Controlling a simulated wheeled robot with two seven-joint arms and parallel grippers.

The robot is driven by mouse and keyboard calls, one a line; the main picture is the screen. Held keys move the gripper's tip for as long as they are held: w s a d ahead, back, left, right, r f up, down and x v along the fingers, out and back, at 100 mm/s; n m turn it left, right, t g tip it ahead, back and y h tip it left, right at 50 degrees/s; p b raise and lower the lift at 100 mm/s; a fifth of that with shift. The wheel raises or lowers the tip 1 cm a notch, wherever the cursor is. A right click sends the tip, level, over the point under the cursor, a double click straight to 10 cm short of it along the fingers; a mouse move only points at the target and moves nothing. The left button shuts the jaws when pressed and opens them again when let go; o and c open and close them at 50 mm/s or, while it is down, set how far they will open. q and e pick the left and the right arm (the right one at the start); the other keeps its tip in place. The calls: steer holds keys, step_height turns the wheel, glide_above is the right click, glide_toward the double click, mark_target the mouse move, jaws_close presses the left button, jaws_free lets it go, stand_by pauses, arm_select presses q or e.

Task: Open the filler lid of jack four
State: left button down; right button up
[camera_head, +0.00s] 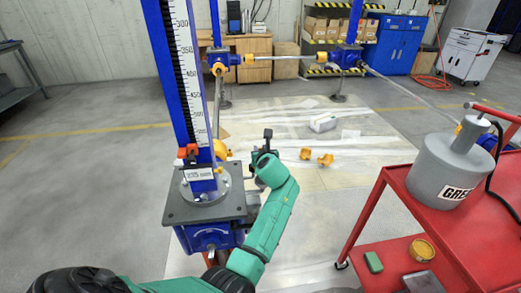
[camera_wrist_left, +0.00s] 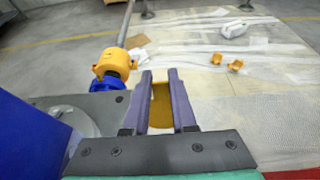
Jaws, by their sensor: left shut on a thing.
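The nearest jack has a blue column with a black-and-white scale, a grey top plate (camera_head: 180,209) and a blue gearbox (camera_head: 212,238). A tag (camera_head: 199,174) on it appears to read 275 mm. I cannot read a jack number. My left gripper (camera_head: 265,143) is just right of this jack, its arm rising from below. In the left wrist view, its two grey-purple fingers (camera_wrist_left: 160,82) are shut on a flat yellow piece (camera_wrist_left: 162,108), which looks like a lid. Its hinge and any opening under it are hidden. My right gripper is not in view.
A yellow coupling (camera_wrist_left: 110,63) and shaft lie beyond the plate. Loose yellow pieces (camera_head: 325,160) and a white box (camera_head: 322,123) lie on floor sheeting. A red cart (camera_head: 470,235) with a grey grease container (camera_head: 447,172) stands at right. Another jack (camera_head: 348,55) stands behind.

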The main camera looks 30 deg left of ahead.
arm_select(q)
steer(key=shift+f, duration=0.1)
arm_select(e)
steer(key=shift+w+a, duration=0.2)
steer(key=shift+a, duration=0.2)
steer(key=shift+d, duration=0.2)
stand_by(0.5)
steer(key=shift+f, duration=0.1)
arm_select(q)
steer(key=shift+s+f+y+b, duration=0.15)
steer(key=shift+s+y+b, duration=0.15)
steer(key=shift+b, duration=0.1)
steer(key=shift+s+d+t+y+b, duration=0.3)
steer(key=shift+s+d+t+b, duration=0.1)
steer(key=shift+t+b, duration=0.5)
steer(key=shift+s+d+r, duration=0.1)
steer(key=shift+d+r, duration=0.05)
steer(key=shift+r, duration=0.15)
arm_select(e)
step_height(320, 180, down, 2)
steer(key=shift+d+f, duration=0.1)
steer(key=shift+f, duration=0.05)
arm_select(q)
steer(key=c, duration=0.7)
jaws_free()
